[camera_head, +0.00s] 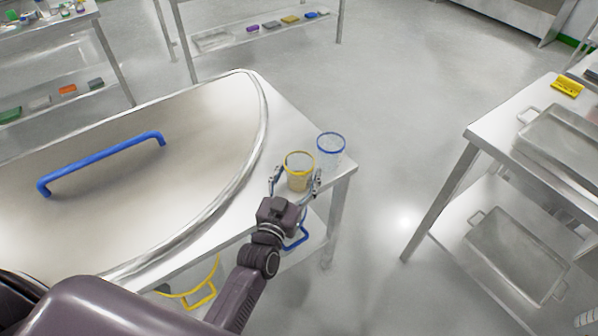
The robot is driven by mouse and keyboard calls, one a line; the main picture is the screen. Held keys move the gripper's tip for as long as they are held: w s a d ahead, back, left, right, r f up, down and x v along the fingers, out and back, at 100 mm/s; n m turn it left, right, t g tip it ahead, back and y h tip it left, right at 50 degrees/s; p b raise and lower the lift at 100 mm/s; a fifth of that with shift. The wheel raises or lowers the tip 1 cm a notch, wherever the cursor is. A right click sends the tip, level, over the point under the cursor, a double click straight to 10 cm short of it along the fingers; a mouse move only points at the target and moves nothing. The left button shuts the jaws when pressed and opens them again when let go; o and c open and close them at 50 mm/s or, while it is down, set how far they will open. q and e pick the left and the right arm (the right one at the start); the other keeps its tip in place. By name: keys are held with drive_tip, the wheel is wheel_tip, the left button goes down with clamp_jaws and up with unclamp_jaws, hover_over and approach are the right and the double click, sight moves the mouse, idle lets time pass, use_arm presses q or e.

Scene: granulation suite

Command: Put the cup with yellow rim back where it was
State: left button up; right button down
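The cup with yellow rim (299,172) is clear and stands upright at the right corner of the steel table (285,125). My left gripper (297,180) reaches it from the front, with one finger on each side of the cup. The fingers look spread, with a small gap at the left finger; the right finger is very close to the cup, and contact there is unclear. A similar cup with a blue rim (331,150) stands just behind and to the right. My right gripper is not in view.
A big round steel lid with a blue handle (100,162) covers most of the table to the left. The table's right edge is close to both cups. Another steel table (495,125) with trays stands at the right, across open floor (400,120).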

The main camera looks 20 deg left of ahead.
use_arm(q)
drive_tip(key=shift+r, duration=0.25)
drive_tip(key=shift+s+f, duration=0.1)
drive_tip(key=shift+s, duration=0.2)
drive_tip(key=s, duration=1.1)
drive_tip(key=shift+s+a, duration=0.2)
drive_tip(key=shift+s, duration=0.05)
